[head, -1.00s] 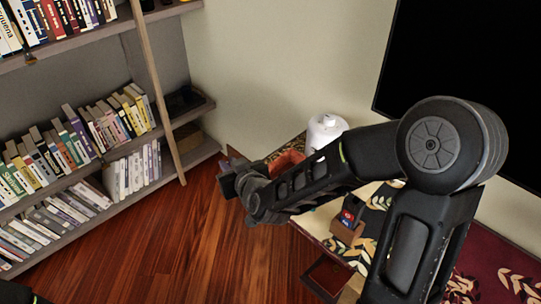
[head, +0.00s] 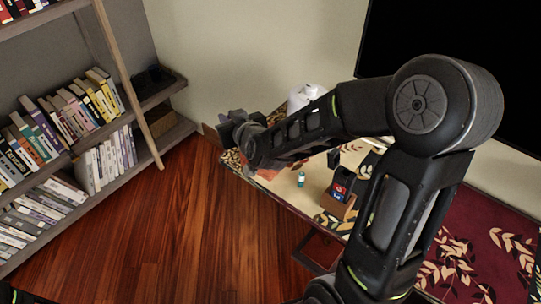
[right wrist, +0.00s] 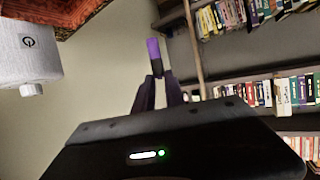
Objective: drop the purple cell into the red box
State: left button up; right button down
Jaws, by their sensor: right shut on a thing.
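My right gripper (head: 232,124) is raised over the far left end of the table, by the floor side. In the right wrist view its fingers (right wrist: 157,82) are shut on the purple cell (right wrist: 153,49), a small purple cylinder with a dark lower part that sticks out past the fingertips. In the head view the cell is too small to make out. My left gripper is not in view.
A white device (head: 302,97) stands at the table's back and shows large in the right wrist view (right wrist: 30,48). A small teal cell (head: 301,179) and a brown box (head: 337,206) are on the patterned table. A bookshelf (head: 85,200) stands left across open wood floor.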

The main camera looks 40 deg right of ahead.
jog(key=s+d+m+h+b, duration=0.2)
jog(key=d+b, duration=0.1)
jog(key=d, duration=1.1)
jog(key=shift+s+f+g+h, duration=0.2)
jog(key=shift+s+g+h, duration=0.2)
notch_tip(320, 180, down, 6)
jog(key=b, duration=0.5)
jog(key=c, duration=1.3)
grip_release()
jog(key=shift+a, duration=0.1)
